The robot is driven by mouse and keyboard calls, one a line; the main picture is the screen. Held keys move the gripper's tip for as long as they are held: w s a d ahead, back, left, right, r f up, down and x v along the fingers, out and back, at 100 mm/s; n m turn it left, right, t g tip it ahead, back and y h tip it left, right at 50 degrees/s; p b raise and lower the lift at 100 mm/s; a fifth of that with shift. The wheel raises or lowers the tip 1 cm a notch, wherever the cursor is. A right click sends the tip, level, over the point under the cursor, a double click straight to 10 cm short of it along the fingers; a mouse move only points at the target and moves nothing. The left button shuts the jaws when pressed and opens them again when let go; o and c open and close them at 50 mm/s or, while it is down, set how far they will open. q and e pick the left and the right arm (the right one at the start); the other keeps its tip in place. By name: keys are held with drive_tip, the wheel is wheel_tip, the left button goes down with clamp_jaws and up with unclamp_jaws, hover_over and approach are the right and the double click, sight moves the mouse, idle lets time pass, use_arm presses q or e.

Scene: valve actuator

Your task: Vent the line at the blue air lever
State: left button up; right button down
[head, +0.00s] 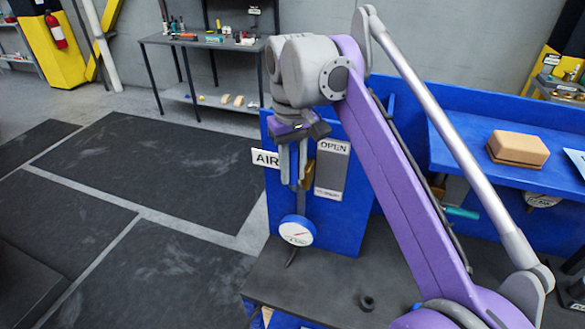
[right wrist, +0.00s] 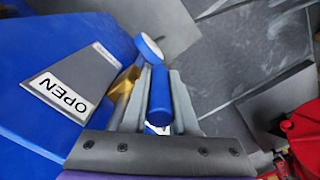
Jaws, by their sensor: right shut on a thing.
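The blue air lever (right wrist: 160,92) shows in the right wrist view as a blue handle between the two grey fingers of my right gripper (right wrist: 160,84). The gripper is shut on it. In the head view my right gripper (head: 293,172) points down in front of the blue panel (head: 347,225), and its fingers hide the lever. A brass valve part (head: 309,172) shows just right of the fingers and also in the right wrist view (right wrist: 124,82). The AIR sign (head: 265,159) is to the left, the OPEN plate (head: 332,170) to the right. My left gripper is out of view.
A round gauge (head: 297,230) with a blue rim sits below the gripper. A dark bench top (head: 310,285) lies in front of the panel. A brown block (head: 517,148) rests on the blue shelf at right. The floor at left is clear.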

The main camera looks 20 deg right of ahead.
drive_tip(key=shift+d, duration=0.15)
idle(0.7)
use_arm(q)
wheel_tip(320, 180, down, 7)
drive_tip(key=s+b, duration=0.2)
drive_tip(key=b, duration=0.3)
drive_tip(key=shift+b, duration=0.3)
use_arm(e)
drive_tip(key=s+d+f+t+y, duration=0.1)
drive_tip(key=d+f+t+y, duration=0.1)
drive_tip(key=t+y, duration=0.3)
drive_tip(key=s+d+f+t+y, duration=0.2)
drive_tip(key=d+f+t+y, duration=0.1)
drive_tip(key=y, duration=0.7)
drive_tip(key=shift+s+f+t, duration=0.3)
drive_tip(key=shift+f+t, duration=0.4)
drive_tip(key=shift+t, duration=0.3)
drive_tip(key=shift+a, duration=0.1)
drive_tip(key=c, duration=0.7)
unclamp_jaws()
